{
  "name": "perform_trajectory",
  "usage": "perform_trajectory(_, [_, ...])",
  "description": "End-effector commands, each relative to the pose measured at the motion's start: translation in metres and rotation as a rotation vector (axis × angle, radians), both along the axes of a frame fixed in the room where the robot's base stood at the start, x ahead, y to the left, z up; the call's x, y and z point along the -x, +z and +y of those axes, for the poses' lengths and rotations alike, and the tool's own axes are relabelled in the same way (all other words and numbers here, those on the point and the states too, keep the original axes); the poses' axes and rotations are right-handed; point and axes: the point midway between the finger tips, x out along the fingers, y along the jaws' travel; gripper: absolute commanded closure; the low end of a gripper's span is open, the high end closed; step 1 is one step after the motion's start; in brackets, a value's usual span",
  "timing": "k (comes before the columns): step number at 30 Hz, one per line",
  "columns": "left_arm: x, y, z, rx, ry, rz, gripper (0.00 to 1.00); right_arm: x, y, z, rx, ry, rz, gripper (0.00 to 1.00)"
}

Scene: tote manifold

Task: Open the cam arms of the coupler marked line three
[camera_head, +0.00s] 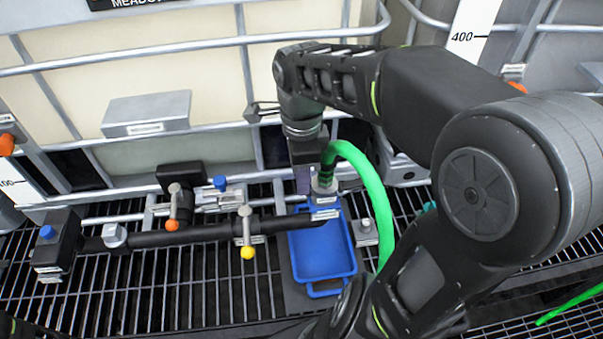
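A silver coupler (325,186) joins the end of a green hose (372,190) to the dark manifold pipe (190,236), above a blue tray. A small white label (325,201) is on it, too small to read, so I cannot confirm that it marks line three. My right gripper (309,172) points down right beside the coupler, on its left side, and partly hides it. Its fingertips and the coupler's cam arms are not clear, so I cannot tell whether they touch. My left gripper is not in view.
A blue tray (324,250) lies under the coupler on the dark grating (190,300). Valves with an orange knob (172,225) and a yellow knob (248,252) stand on the pipe to the left. Cream totes (180,75) in metal cages stand behind.

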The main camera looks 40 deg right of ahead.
Motion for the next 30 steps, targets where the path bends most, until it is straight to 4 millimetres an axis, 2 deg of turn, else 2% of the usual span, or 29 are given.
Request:
perform_trajectory(1, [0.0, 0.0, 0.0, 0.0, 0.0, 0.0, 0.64, 0.0, 0.0, 0.0, 0.0, 0.0, 0.0, 0.78])
perform_trajectory(9, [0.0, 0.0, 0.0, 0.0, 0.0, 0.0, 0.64, 0.0, 0.0, 0.0, 0.0, 0.0, 0.0, 1.0])
perform_trajectory(23, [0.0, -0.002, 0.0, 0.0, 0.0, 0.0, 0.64, 0.0, -0.001, 0.0, 0.006, 0.0, 0.002, 1.0])
perform_trajectory(30, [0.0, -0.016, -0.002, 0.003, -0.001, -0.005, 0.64, -0.002, -0.005, 0.003, 0.05, 0.003, 0.025, 1.0])
